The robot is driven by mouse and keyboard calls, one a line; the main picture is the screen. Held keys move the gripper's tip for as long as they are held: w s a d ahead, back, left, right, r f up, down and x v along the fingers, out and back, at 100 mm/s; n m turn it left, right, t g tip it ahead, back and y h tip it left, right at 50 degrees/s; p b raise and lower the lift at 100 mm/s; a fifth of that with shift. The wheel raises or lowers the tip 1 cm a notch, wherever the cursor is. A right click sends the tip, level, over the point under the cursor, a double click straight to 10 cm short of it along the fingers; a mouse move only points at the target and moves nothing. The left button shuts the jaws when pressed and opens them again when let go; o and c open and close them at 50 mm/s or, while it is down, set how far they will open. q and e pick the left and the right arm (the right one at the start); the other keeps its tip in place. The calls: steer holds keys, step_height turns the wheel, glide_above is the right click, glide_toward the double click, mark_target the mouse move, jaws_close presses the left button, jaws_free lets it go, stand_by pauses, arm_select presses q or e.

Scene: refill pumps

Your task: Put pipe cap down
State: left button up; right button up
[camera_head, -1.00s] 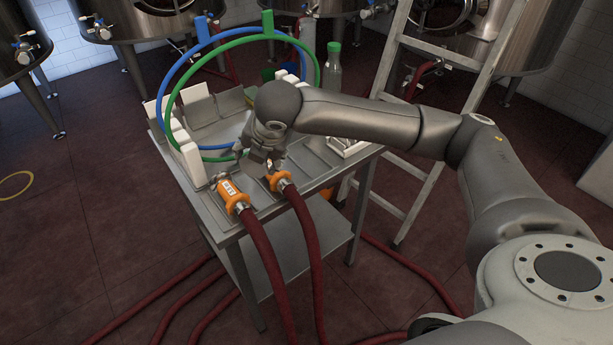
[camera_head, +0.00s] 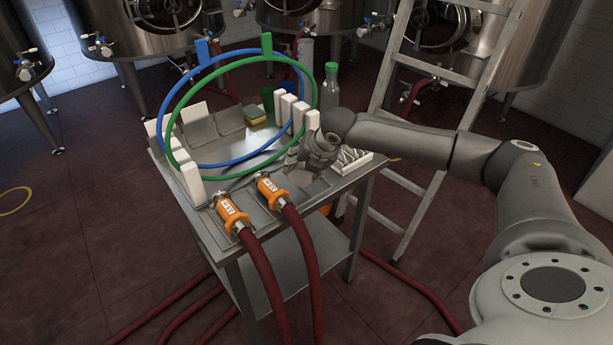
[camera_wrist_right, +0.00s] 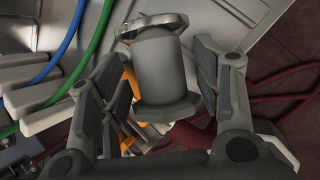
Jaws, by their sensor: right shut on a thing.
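My right gripper (camera_head: 298,160) is over the right part of the metal table (camera_head: 240,240), to the right of the two orange hose fittings. In the right wrist view its fingers (camera_wrist_right: 160,85) are shut on the pipe cap (camera_wrist_right: 160,72), a grey metal cylinder with a flange at one end and a ring-like rim at the other. In the head view I cannot make out the cap at the gripper. The orange fittings (camera_head: 229,212) and (camera_head: 271,191) lie side by side on the table's front edge, each on a red hose. My left gripper is out of view.
Blue (camera_head: 235,163) and green (camera_head: 222,177) hoops stand in white holders on the table. A ladder (camera_head: 420,115) stands behind.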

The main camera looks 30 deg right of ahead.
steer(key=shift+w+d+f, duration=0.1)
steer(key=shift+d+f, duration=0.35)
steer(key=shift+f, duration=0.1)
steer(key=shift+d+f+p, duration=0.1)
steer(key=shift+f+p, duration=0.25)
steer(key=shift+f, duration=1.35)
steer(key=o, duration=0.7)
steer(key=shift+f, duration=0.2)
steer(key=o, duration=0.5)
steer(key=shift+r, duration=0.1)
